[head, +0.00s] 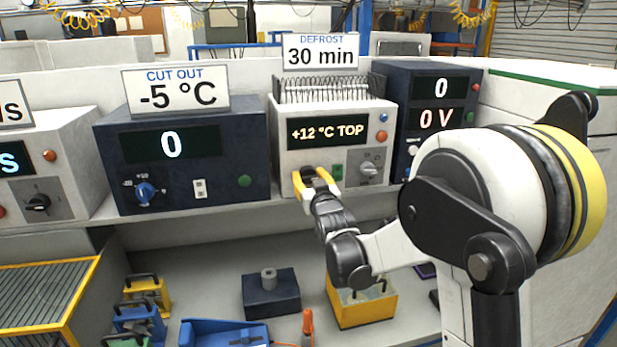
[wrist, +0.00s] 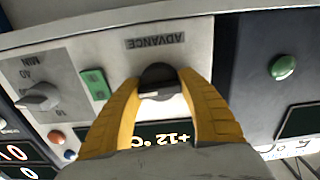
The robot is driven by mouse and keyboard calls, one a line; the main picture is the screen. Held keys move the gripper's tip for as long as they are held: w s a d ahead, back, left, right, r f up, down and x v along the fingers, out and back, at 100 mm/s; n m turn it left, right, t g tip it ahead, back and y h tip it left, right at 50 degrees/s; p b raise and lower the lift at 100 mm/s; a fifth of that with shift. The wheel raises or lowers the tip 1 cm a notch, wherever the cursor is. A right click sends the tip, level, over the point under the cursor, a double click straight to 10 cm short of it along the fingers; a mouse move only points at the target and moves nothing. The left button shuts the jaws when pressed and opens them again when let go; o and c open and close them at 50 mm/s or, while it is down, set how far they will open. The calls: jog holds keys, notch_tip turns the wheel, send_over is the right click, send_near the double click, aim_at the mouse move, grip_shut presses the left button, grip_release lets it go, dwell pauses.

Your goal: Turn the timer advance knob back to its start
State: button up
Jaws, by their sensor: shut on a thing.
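The black timer advance knob (wrist: 158,78) sits on the white defrost timer box (head: 284,158), beside an upside-down "ADVANCE" label (wrist: 155,41) in the wrist view. A small pale mark shows on the knob's side towards the display. My gripper (wrist: 162,82) has its yellow fingers shut on the knob, one on each side. In the head view my gripper (head: 315,182) covers the knob at the box's lower left.
A grey minutes dial (wrist: 40,97) and a green rocker switch (wrist: 95,83) are close to the knob. Dark blue units, one marked "CUT OUT -5 °C" (head: 176,90), flank the box. A yellow bin (head: 362,312) stands below my wrist.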

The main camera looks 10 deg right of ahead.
jog(key=n, duration=0.3)
jog(key=shift+n, duration=0.4)
jog(key=n, duration=0.4)
jog(key=shift+n+b, duration=0.3)
jog(key=shift+b, duration=0.05)
jog(key=n, duration=0.4)
jog(key=shift+n, duration=2.4)
jog(key=o, duration=1.2)
jog(key=shift+a, duration=0.1)
jog(key=shift+c, duration=0.2)
